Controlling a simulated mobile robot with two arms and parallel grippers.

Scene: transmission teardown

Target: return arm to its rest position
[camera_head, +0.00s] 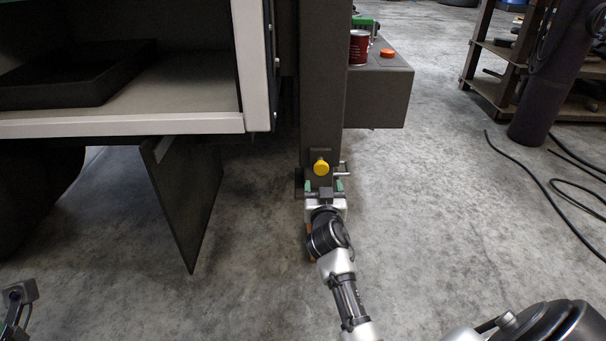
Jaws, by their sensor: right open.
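My right arm reaches forward from the bottom right. Its right gripper (324,187) is open, in front of the lower part of a dark upright post (323,90). A yellow knob (321,167) on the post shows just beyond the fingertips. I see nothing held between the fingers; whether they touch the post or knob cannot be told. A small part of what looks like my left gripper (19,296) shows at the bottom left edge, mostly cut off by the frame.
A white-edged cabinet (120,124) holding a black tray (75,75) stands at left, with a dark panel (185,200) below. A grey box (382,92) beside the post carries a red can (359,47) and orange button (387,53). Black cables (540,185) lie at right.

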